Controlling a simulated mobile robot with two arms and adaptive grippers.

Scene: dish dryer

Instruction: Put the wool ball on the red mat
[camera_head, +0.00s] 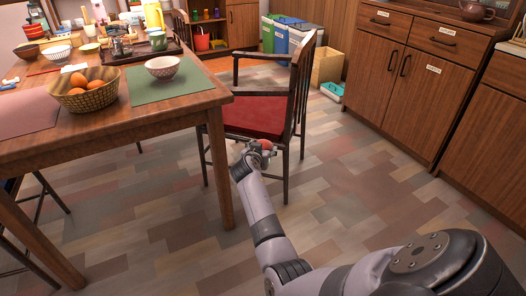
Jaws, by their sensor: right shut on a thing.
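My right gripper (258,147) is at the end of my grey arm, low beside the front corner of a chair with a red seat. It is shut on a small red round thing (266,143), which looks like the wool ball; the gripper partly hides it. A pinkish-red mat (28,112) lies on the wooden table at the left edge of the picture, well to the left of the gripper. My left gripper is not in view.
The wooden table (150,113) holds a basket of eggs (84,98), a green mat (150,92) with a bowl (162,67) and a tray with cups. The chair (255,117) stands at its right end. Wooden cabinets (415,80) line the right; the floor between is clear.

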